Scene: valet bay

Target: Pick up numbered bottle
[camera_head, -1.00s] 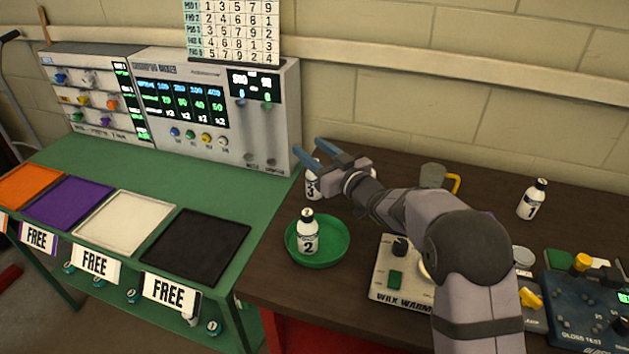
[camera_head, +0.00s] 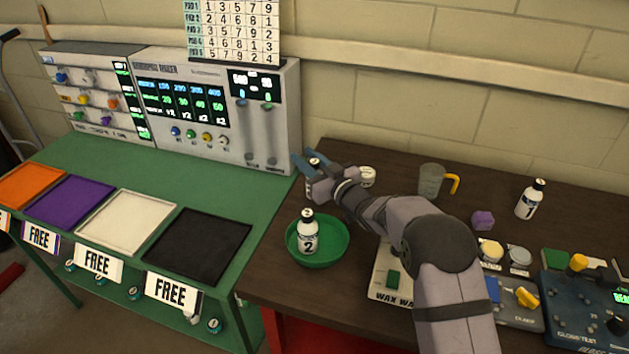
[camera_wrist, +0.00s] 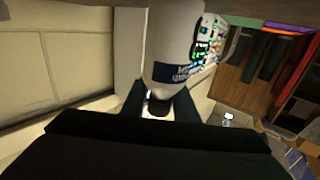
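A white bottle with a dark cap, numbered 3 in the earlier frame, stands at the back left of the brown table (camera_head: 400,165), mostly hidden by my gripper (camera_head: 308,164). In the wrist view this bottle (camera_wrist: 173,45) fills the upper middle, its cap between my two fingers. Whether the fingers touch it I cannot tell. Bottle 2 (camera_head: 307,236) stands upright in a green round dish (camera_head: 331,250). Bottle 1 (camera_head: 530,201) stands upright at the back right.
A mixer console (camera_head: 215,105) stands on the green bench at left, behind coloured trays. A wax warmer (camera_head: 388,285) lies under my arm.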

